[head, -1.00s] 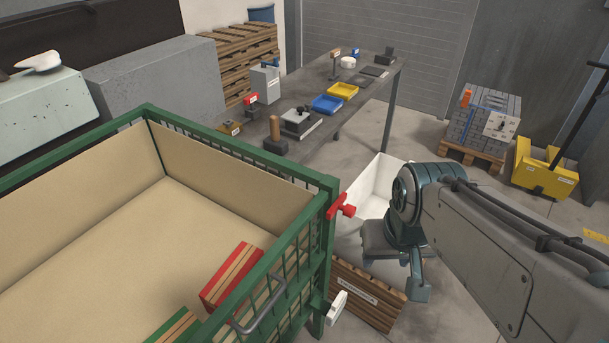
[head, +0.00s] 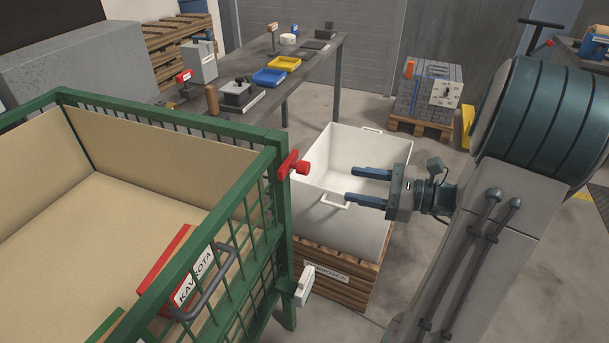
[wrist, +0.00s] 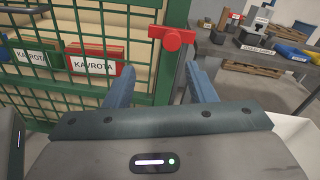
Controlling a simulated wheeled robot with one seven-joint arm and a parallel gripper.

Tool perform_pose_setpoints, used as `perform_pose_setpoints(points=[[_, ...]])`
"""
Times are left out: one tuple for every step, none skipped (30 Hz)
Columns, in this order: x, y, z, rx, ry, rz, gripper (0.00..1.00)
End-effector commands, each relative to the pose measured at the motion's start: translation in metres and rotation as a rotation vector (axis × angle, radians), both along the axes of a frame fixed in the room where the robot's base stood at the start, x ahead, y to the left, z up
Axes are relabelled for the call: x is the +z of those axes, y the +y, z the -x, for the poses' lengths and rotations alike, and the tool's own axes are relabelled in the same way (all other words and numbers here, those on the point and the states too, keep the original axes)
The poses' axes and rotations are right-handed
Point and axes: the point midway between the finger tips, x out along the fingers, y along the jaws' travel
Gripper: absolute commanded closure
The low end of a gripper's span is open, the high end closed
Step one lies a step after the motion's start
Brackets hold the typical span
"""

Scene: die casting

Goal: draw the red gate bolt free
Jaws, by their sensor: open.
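The red gate bolt (head: 293,166) sits at the top right corner of the green cage (head: 277,150), with its round knob facing right. In the wrist view the bolt (wrist: 172,38) shows just ahead of the fingertips, roughly between them and a little above. My gripper (head: 354,184) is open and empty, its two blue fingers pointing left toward the bolt with a clear gap. The fingers also show in the wrist view (wrist: 157,75). Nothing touches the bolt.
A white bin (head: 345,225) on a wooden pallet crate (head: 340,278) stands below my gripper. A white latch piece (head: 304,286) sticks out lower on the cage post. Inside the cage lies a red box labelled KAVROTA (head: 170,262). A workbench (head: 325,62) stands behind.

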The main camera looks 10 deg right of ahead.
Motion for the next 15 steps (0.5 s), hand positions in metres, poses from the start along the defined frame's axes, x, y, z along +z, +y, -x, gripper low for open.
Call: perform_pose_setpoints(points=[[-0.004, -0.009, -0.002, -0.029, -0.003, -0.028, 0.5], [-0.004, -0.011, -0.003, -0.041, -0.006, -0.04, 0.5], [-0.003, -0.013, -0.005, -0.049, -0.008, -0.05, 0.5], [-0.003, -0.013, -0.006, -0.054, -0.01, -0.055, 0.5], [-0.002, -0.012, -0.007, -0.057, -0.011, -0.058, 0.5], [-0.002, -0.009, -0.01, -0.056, -0.01, -0.059, 0.5], [-0.002, -0.006, -0.012, -0.055, -0.011, -0.058, 0.5], [-0.002, -0.002, -0.014, -0.055, -0.011, -0.058, 0.5], [-0.002, 0.004, -0.018, -0.055, -0.01, -0.059, 0.5], [-0.002, 0.009, -0.021, -0.053, -0.009, -0.058, 0.5], [-0.002, 0.014, -0.025, -0.053, -0.009, -0.058, 0.5], [-0.002, 0.021, -0.03, -0.053, -0.009, -0.058, 0.5], [-0.002, 0.026, -0.034, -0.053, -0.009, -0.057, 0.5], [-0.002, 0.032, -0.037, -0.051, -0.009, -0.057, 0.5], [-0.002, 0.038, -0.043, -0.053, -0.01, -0.056, 0.5]])
